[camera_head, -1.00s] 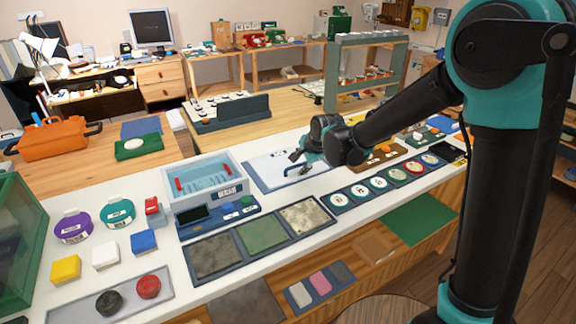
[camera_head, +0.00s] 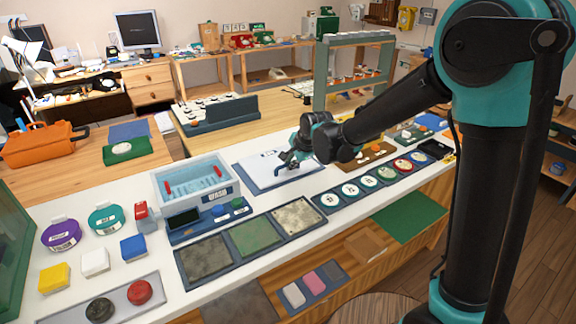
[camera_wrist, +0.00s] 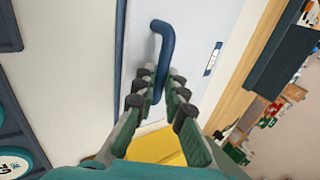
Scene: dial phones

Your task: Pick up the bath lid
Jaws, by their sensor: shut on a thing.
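The bath lid (camera_head: 262,178) is a pale flat panel with a dark blue edge, lying on the white counter to the right of the bath (camera_head: 160,191). In the wrist view the lid (camera_wrist: 196,30) fills the upper middle. Its dark blue bent handle (camera_wrist: 164,42) runs down between my fingers. My gripper (camera_wrist: 158,97) is shut on this handle; in the head view my gripper (camera_head: 288,162) is over the lid. The handle's lower end is hidden by the fingers.
A dark tray with round dials (camera_head: 386,171) lies close to the right of the lid. Dark, green and speckled pads (camera_head: 252,237) lie in front. A dark blue rack (camera_head: 222,122) stands behind on a wooden table.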

